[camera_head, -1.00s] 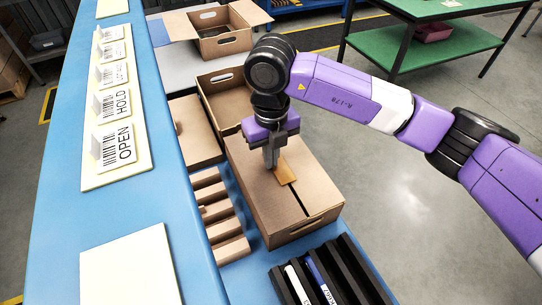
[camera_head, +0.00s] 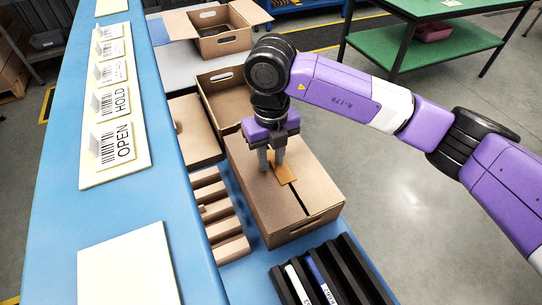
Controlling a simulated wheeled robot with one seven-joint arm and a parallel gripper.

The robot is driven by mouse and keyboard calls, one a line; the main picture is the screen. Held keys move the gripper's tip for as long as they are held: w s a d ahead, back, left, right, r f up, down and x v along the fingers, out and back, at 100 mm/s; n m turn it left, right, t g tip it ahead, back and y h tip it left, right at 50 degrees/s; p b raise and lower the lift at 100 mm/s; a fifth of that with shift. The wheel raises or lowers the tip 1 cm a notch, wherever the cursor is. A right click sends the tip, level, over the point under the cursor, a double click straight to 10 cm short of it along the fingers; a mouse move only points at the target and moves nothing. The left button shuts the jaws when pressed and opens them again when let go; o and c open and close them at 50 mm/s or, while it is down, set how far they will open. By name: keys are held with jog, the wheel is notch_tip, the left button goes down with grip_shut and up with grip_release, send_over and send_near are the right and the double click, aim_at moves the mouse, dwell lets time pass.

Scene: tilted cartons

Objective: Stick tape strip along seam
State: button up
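A closed brown carton (camera_head: 265,203) stands on the blue bench, with a dark seam running along its top toward the handle hole at its near end. A short tan tape strip (camera_head: 285,174) lies on the carton top over part of the seam. The near part of the seam (camera_head: 298,203) is uncovered. My gripper (camera_head: 272,167) points down just behind and left of the strip. Its two fingers are apart with nothing seen between them. Whether the fingertips touch the carton I cannot tell.
An open carton (camera_head: 222,97) stands behind, and another (camera_head: 219,40) farther back. Ridged cardboard pieces (camera_head: 218,215) lie left of the carton. A black slotted rack (camera_head: 335,275) holding markers stands in front. Label cards (camera_head: 117,143) stand on a cream board at left.

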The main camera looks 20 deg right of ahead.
notch_tip(320, 180, up, 8)
jog(key=shift+r, duration=0.1)
notch_tip(320, 180, up, 6)
jog(key=p, duration=0.3)
send_over(271, 162)
jog(key=shift+f, duration=0.2)
dwell(0.5)
jog(key=shift+r, duration=0.1)
